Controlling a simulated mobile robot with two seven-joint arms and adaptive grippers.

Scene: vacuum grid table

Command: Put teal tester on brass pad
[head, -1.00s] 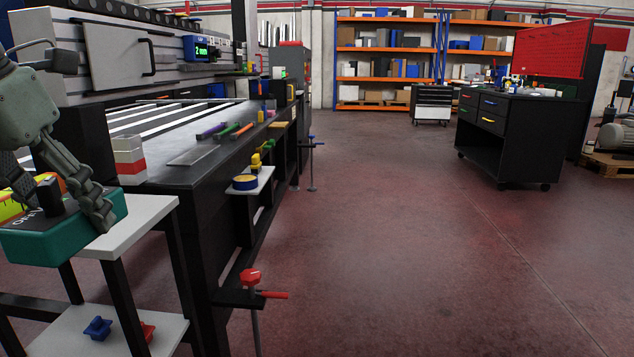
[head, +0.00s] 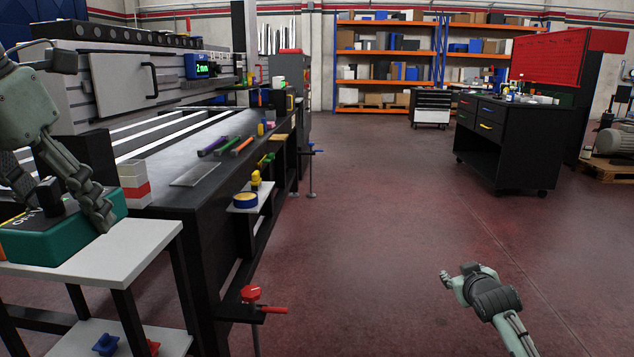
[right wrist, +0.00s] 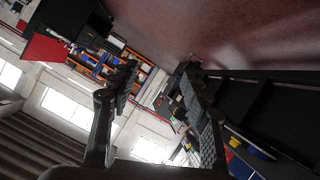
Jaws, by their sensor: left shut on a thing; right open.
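The teal tester (head: 72,243), a box with a dark top and a black knob, is at the left edge of the head view, at the white side stand. My left gripper (head: 72,205) is shut on it from above. I cannot tell whether the tester still touches the stand. A small tan flat piece (head: 279,137) near the far right end of the bench may be the brass pad; it is too small to be sure. My right gripper (head: 462,276) is open and empty above the floor; its fingers also show in the right wrist view (right wrist: 160,78).
The black bench (head: 185,195) holds a steel ruler, coloured pens and a red-and-white block (head: 135,183). A red-handled clamp (head: 252,294) and a small shelf with blue-and-yellow tape (head: 245,200) stick out from its front. The floor to the right is open up to a black cart (head: 505,145).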

